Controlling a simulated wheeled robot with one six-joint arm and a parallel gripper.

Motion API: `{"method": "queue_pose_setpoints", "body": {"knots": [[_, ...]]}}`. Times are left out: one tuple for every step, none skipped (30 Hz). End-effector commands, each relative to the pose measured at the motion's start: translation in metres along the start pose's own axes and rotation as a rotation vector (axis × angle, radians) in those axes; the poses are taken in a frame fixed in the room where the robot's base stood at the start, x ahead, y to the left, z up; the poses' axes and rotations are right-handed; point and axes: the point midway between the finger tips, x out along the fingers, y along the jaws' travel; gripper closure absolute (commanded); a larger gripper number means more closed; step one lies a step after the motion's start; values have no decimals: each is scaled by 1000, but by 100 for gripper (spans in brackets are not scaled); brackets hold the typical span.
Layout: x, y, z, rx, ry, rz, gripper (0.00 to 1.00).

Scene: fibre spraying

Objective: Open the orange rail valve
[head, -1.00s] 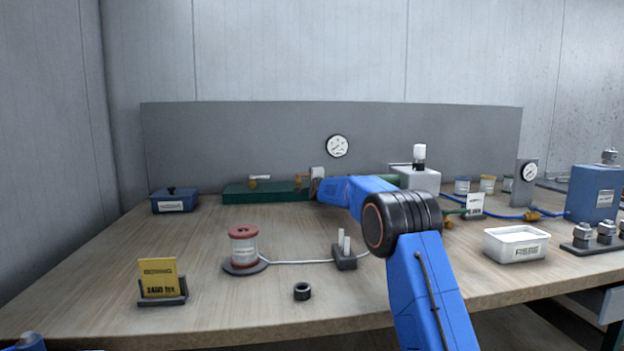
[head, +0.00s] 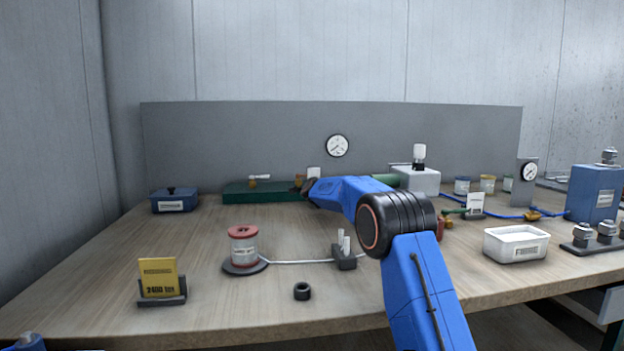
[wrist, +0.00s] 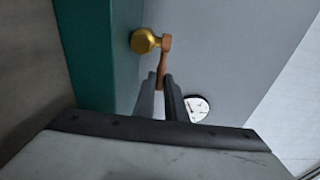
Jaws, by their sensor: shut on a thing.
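The orange rail valve shows in the wrist view as a brass body (wrist: 143,41) with an orange lever handle (wrist: 164,60). It stands on the dark green rail (head: 235,192) at the back of the table. My gripper (wrist: 167,82) is shut on the end of the orange handle, which runs roughly away from the brass body's side. In the head view my gripper (head: 298,188) is at the rail, partly covering the valve.
A grey panel (head: 230,140) with a round gauge (head: 337,145) stands close behind the rail. A blue box (head: 174,201) is at the left. A red spool (head: 243,245), a yellow card (head: 158,278) and a white tray (head: 515,244) stand nearer. The table's left middle is clear.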

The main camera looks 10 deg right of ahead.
Motion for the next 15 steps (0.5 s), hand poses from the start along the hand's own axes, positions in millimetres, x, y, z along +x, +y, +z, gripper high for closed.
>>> {"method": "queue_pose_setpoints", "body": {"knots": [[-2, -6, 2, 2, 10, -7, 100], [-2, -6, 3, 2, 18, -7, 100], [-3, -6, 3, 2, 29, -7, 100], [-3, -6, 4, 3, 38, -6, 100], [-4, -6, 4, 3, 46, -5, 100], [-4, -6, 4, 2, 60, -5, 100], [-5, -6, 5, 2, 70, -5, 100], [-6, -6, 5, 2, 80, -5, 100], [-6, -6, 5, 2, 96, -5, 100], [-7, -6, 6, 1, 107, -4, 100], [-8, -6, 6, 1, 120, -4, 100], [-8, -6, 7, 1, 137, -3, 100], [-9, -6, 8, 2, 151, -3, 100], [-10, -6, 8, 2, 166, -3, 100], [-11, -6, 9, 1, 187, -2, 100]]}}
